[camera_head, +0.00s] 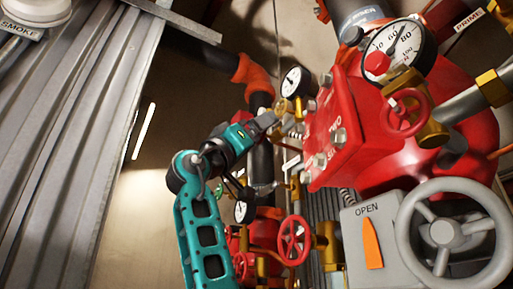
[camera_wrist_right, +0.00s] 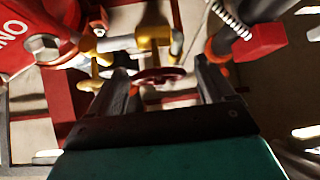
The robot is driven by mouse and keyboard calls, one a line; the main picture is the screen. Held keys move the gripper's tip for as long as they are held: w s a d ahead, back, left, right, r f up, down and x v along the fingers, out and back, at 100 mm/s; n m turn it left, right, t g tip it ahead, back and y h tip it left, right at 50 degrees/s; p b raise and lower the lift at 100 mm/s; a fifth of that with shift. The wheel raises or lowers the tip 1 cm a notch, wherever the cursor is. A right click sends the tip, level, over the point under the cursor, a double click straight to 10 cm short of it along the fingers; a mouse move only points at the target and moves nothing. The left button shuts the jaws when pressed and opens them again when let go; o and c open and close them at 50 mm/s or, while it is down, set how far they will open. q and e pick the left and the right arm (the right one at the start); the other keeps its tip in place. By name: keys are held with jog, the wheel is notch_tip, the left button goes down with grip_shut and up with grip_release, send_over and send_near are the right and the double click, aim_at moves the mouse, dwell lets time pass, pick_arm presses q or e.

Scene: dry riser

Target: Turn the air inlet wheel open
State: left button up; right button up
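A small dark red wheel (camera_wrist_right: 160,76) shows in the right wrist view, seen nearly edge-on in front of brass fittings. My right gripper (camera_wrist_right: 164,78) is open, with one finger on each side of this wheel. I cannot tell whether the fingers touch it. In the head view my right gripper (camera_head: 268,122) is beside the brass fittings left of the red valve body (camera_head: 335,130); this wheel is not clearly visible there. No label names the air inlet wheel. My left gripper is not in view.
Other red wheels stand at the lower middle (camera_head: 293,240) and upper right (camera_head: 406,112). A large grey handwheel (camera_head: 447,234) and a box marked OPEN (camera_head: 368,243) are at lower right. Gauges (camera_head: 297,82) and pipes crowd the area. Corrugated metal (camera_head: 60,130) fills the left.

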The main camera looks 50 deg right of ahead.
jog(key=c, duration=0.9)
jog(key=shift+n+t, duration=0.7)
jog(key=shift+n, duration=0.1)
jog(key=n+t+y, duration=0.2)
jog(key=n+t, duration=0.2)
jog(key=n, duration=0.2)
jog(key=n+t+y, duration=0.2)
jog(key=n+t, duration=0.2)
jog(key=n, duration=0.2)
jog(key=n+t+y, duration=0.3)
jog(key=n+t, duration=0.2)
jog(key=n, duration=0.2)
jog(key=shift+r, duration=0.1)
jog(key=shift+n+y, duration=0.9)
jog(key=shift+n, duration=0.1)
